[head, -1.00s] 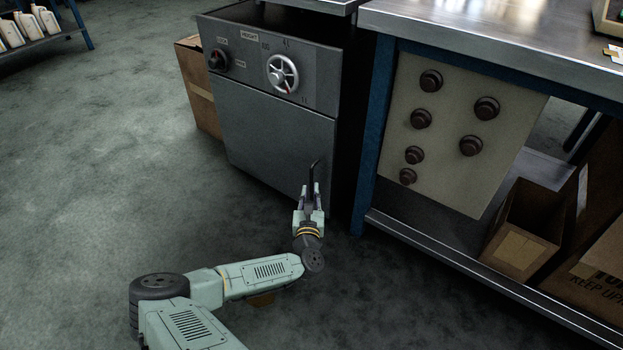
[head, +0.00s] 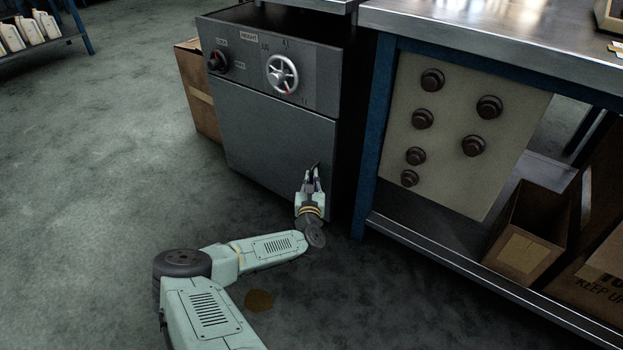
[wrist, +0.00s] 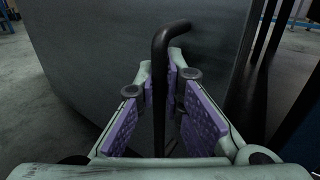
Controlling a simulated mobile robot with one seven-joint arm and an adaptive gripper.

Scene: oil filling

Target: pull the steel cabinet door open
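The steel cabinet (head: 320,60) stands upright, and its grey door (head: 265,145) sits flush in the front, below the control panel. A black bar handle (wrist: 160,95) stands out from the door's lower right side. My gripper (head: 312,178) is at this handle, low in front of the door. In the wrist view its purple-padded fingers lie on both sides of the bar, closed in against it near the tips. The handle's bent upper end shows above the fingers. The fingers hide most of the handle in the head view.
The panel above the door has a silver handwheel (head: 282,74) and a dark knob (head: 218,60). A blue-legged workbench (head: 450,40) with a knobbed board (head: 450,135) stands close on the right. A cardboard box (head: 200,100) is behind left.

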